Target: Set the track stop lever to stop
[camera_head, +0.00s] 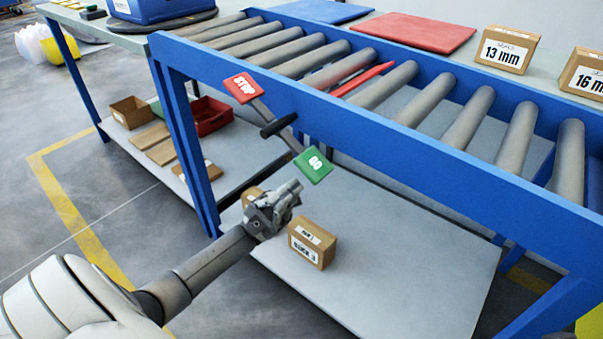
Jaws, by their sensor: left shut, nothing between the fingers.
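The track stop lever (280,125) is on the front of the blue conveyor frame, with a short black handle across a grey bar. A red STOP plate (244,88) is at the bar's upper left end and a green GO plate (313,165) at its lower right end. I cannot tell which plate the handle is set to. A red bar (364,79) shows between the rollers. My left gripper (292,189) is shut and empty, just below and left of the GO plate, seemingly apart from it. My right gripper is not in view.
The conveyor frame (400,135) runs across in front of me. A cardboard box (312,244) stands on the lower shelf (400,260) near my gripper. More boxes and a red bin (208,116) are at the left. Open floor lies at the lower left.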

